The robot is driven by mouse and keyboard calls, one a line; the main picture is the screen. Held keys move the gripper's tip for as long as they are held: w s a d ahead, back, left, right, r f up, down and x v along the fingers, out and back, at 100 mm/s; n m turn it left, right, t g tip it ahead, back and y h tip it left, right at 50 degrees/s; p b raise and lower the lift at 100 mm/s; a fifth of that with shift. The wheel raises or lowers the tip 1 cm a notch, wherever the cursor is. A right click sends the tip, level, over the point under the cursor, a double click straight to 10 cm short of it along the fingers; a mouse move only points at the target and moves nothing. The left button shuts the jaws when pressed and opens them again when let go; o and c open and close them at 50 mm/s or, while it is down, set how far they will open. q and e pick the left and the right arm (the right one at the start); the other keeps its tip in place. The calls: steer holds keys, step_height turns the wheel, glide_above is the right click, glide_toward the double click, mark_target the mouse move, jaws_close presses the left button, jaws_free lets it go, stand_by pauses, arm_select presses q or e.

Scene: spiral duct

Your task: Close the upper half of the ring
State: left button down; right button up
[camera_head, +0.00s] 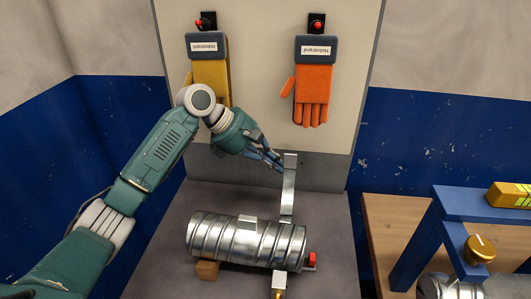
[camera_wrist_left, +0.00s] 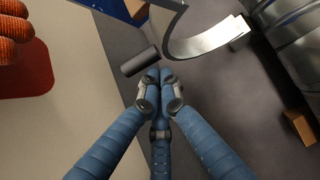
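The ring's upper half (camera_head: 289,188) is a flat metal band swung open, seen nearly edge-on at the right end of the ribbed metal duct (camera_head: 245,241). In the left wrist view it shows as a curved band (camera_wrist_left: 205,45), with the duct (camera_wrist_left: 300,40) at the right. My left gripper (camera_head: 279,164) is just left of the band's upper end, apart from it as far as I can tell. Its blue fingers (camera_wrist_left: 157,76) are drawn together with nothing visible between them. A dark grey cylinder (camera_wrist_left: 140,61) lies just beyond the fingertips. My right gripper is out of view.
A wooden block (camera_head: 207,270) props the duct's left end. A red part (camera_head: 311,260) and a brass part (camera_head: 278,294) sit near its right end. Yellow and orange gloves (camera_head: 313,85) hang on the back panel. A blue frame (camera_head: 440,225) stands at right.

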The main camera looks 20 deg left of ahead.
arm_select(q)
steer(key=shift+w+d+f, duration=0.2)
steer(key=shift+d+f, duration=0.2)
steer(key=shift+f, duration=0.1)
